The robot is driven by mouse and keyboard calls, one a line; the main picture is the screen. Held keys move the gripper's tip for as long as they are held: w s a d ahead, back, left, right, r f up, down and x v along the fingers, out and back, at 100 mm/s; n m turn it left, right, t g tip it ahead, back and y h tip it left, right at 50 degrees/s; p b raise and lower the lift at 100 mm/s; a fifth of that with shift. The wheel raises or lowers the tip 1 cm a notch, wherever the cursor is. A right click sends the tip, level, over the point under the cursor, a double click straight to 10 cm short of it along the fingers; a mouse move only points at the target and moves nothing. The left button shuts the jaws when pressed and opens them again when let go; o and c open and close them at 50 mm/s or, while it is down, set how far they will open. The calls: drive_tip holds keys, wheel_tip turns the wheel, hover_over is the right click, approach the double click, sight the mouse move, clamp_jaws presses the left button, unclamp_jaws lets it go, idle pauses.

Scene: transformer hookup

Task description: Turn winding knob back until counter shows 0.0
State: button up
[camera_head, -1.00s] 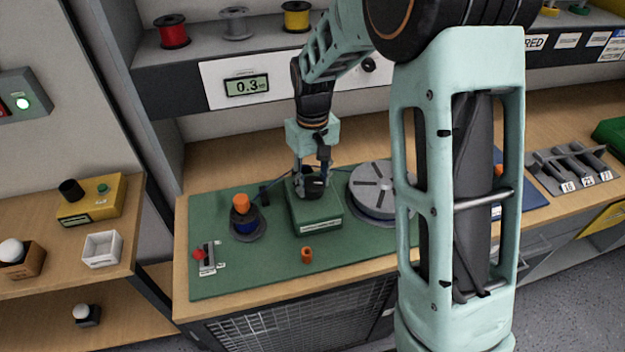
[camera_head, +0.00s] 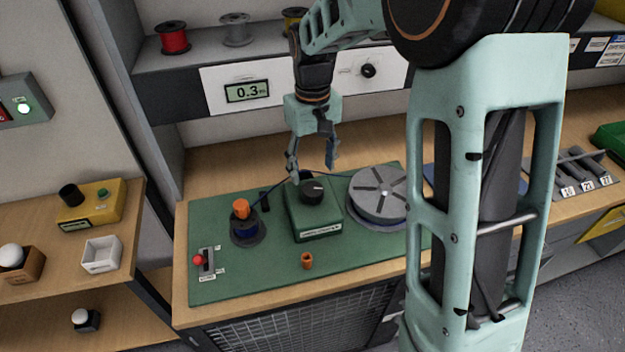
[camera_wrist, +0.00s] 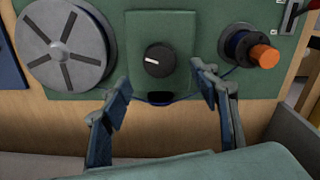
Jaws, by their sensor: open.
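The black winding knob (camera_head: 312,192) sits on top of a green box (camera_head: 318,222) on the green mat. In the wrist view the knob (camera_wrist: 159,61) shows a white pointer line aimed left and slightly up. The counter (camera_head: 247,90) on the white panel reads 0.3. My gripper (camera_head: 312,175) is open and empty, above and behind the knob in the head view. In the wrist view the open fingers (camera_wrist: 160,92) are spread wide to either side, just below the knob in the picture and clear of it.
A grey slotted disc (camera_head: 378,192) stands right of the box. A blue spool with an orange cap (camera_head: 241,208) stands left, with a wire running behind the box.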

sight(313, 187)
wheel_tip(313, 187, up, 5)
drive_tip(key=shift+r, duration=0.2)
idle(0.4)
